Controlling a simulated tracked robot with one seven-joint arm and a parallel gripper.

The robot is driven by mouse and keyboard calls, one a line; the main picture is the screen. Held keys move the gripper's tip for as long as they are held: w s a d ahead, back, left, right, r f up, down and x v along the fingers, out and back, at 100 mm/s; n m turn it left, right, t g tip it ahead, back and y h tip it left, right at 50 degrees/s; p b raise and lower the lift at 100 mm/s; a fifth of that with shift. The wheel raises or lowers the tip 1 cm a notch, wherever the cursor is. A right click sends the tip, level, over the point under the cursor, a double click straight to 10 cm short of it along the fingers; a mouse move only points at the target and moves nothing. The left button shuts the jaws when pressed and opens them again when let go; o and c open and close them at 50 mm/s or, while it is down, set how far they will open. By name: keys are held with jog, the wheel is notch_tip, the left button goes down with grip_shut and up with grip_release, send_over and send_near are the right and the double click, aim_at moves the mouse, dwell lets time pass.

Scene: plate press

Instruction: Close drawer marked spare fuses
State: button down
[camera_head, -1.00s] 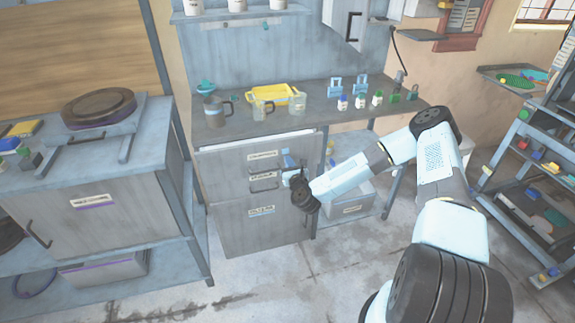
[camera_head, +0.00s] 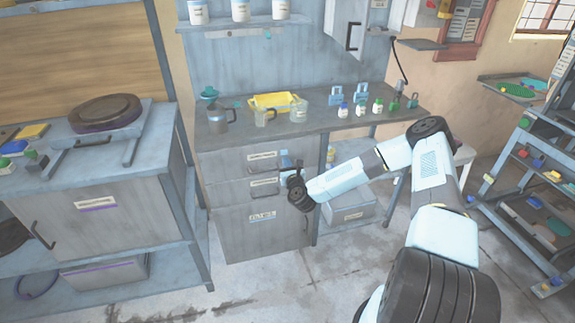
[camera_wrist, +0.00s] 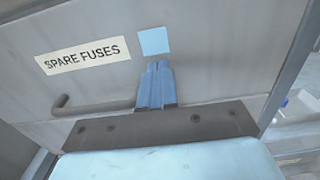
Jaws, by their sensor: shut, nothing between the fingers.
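The drawer marked SPARE FUSES (camera_wrist: 85,85) fills the wrist view, with its cream label at upper left and a dark bar handle (camera_wrist: 95,106) below it. In the head view the grey drawer unit stands under the workbench, and its labels are too small to read. The top drawer (camera_head: 225,163) there looks about flush, with no gap visible above it. My gripper (camera_wrist: 155,68) is shut and empty, its blue fingers together at the drawer front, right of the handle. Whether the tips touch the front is unclear. The gripper also shows in the head view (camera_head: 286,160).
A grey box (camera_head: 350,207) sits on the low shelf to the right. A cabinet (camera_head: 95,208) stands at left, a tool rack (camera_head: 520,190) at right. The floor in front is clear.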

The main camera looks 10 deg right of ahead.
jog(key=s+d, duration=0.3)
jog(key=s, duration=1)
jog(key=s+d+r+n+g+h, duration=0.1)
jog(key=s+d+r+n+g, duration=0.25)
jog(key=r+n, duration=0.65)
jog(key=s+d+r+n+g+h, duration=0.1)
jog(key=s+d+r+n+g, duration=0.25)
jog(key=r+n, duration=0.6)
jog(key=s+d+r+n+g+h, duration=0.1)
jog(key=s+d+r+n+g, duration=0.25)
jog(key=r+n, duration=0.65)
jog(key=s+r+n+g, duration=0.1)
jog(key=s+r+n, duration=0.1)
jog(key=s+r, duration=0.6)
jog(key=s+d+r+n, duration=0.1)
jog(key=s+r, duration=0.6)
jog(key=s, duration=0.9)
jog(key=shift+s+r+n+g, duration=0.15)
jog(key=shift+r+n+g, duration=0.25)
jog(key=shift+n, duration=0.35)
jog(key=shift+s+d, duration=0.1)
